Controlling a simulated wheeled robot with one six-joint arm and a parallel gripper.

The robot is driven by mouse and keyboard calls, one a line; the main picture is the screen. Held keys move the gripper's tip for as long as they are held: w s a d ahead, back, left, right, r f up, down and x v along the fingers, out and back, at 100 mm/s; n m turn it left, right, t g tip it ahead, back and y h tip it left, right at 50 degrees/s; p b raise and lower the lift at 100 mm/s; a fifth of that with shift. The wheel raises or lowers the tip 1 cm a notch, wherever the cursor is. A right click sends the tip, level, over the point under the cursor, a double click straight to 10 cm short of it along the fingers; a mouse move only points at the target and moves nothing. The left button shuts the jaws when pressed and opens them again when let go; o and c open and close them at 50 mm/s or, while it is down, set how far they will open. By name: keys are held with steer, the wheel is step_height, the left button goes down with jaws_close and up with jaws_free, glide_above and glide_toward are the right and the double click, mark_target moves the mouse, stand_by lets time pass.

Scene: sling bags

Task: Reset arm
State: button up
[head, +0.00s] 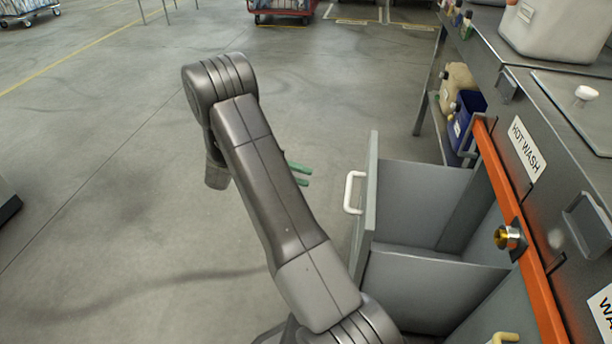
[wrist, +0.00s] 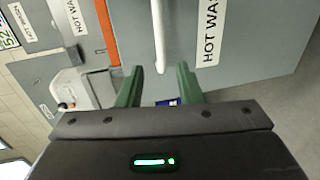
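My gripper (head: 301,174) shows in the head view as two green fingertips sticking out to the right from behind my arm. In the wrist view its two green fingers (wrist: 160,72) are spread apart with nothing between them. A grey drawer (head: 371,190) stands pulled out of the counter at the right, with a white handle (head: 352,192) on its front. The fingertips are left of this handle and apart from it. In the wrist view the white handle (wrist: 158,32) lies ahead, in line with the gap between the fingers. Most of the gripper is hidden by my arm in the head view.
The counter has an orange strip (head: 520,238) and a "HOT WASH" label (head: 526,148). A beige jug (head: 458,82) and a blue jug (head: 467,118) stand on a shelf behind the drawer. A red cart (head: 283,10) is far back.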

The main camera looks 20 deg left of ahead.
mark_target(350, 187)
steer(key=shift+b+x, duration=1.9)
steer(key=shift+x, duration=5.2)
steer(key=shift+a+r, duration=0.1)
